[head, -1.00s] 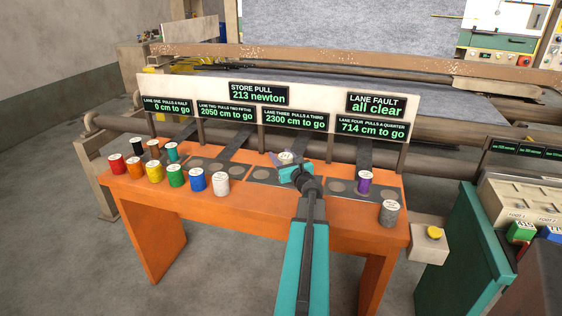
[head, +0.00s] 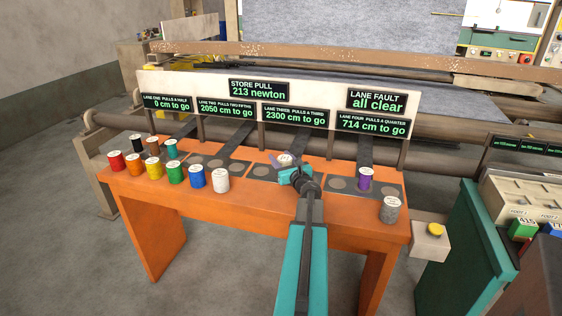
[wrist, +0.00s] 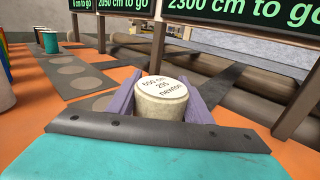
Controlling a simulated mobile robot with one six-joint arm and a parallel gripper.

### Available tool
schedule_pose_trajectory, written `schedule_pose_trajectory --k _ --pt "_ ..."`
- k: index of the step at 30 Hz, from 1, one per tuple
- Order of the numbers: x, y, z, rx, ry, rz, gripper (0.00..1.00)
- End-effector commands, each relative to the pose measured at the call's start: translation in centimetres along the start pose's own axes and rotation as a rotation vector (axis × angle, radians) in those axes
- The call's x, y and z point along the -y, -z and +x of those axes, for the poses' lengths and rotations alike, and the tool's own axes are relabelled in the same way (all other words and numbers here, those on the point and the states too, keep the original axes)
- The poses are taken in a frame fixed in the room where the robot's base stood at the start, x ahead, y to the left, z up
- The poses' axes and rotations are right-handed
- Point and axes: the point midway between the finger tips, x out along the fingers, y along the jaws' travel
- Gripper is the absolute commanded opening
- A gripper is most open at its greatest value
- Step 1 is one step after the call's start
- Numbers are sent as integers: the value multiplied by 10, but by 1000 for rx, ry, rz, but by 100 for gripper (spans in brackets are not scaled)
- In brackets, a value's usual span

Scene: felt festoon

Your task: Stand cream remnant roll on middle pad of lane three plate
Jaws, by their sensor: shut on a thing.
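The cream remnant roll (wrist: 160,101) is upright between the lilac fingers of my gripper (wrist: 162,96), which is shut on it. Its white top label faces up. In the head view the roll (head: 286,160) and my gripper (head: 285,161) are over the lane three plate (head: 258,179), behind my teal wrist. A round grey pad shows on the plate to the left of the roll. The middle pad and the roll's base are hidden, so I cannot tell whether the roll touches the plate.
Several coloured rolls, among them a blue one (head: 197,177) and a white one (head: 220,180), stand on the orange bench (head: 240,203) at left. A purple roll (head: 365,179) stands on the lane four plate. A grey roll (head: 390,210) stands near the right end. The sign board (head: 290,104) rises behind.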

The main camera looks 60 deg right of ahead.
Motion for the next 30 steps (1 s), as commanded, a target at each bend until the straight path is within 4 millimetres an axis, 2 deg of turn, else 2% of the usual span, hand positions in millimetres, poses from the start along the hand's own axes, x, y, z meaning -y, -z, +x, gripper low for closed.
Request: schedule_pose_trajectory --k 14,15,18,30 --pt "0 4 0 1 0 -1 17" --pt "0 4 0 0 0 -1 47" --pt "0 4 0 0 0 -1 64" --pt "0 2 0 0 0 -1 64"
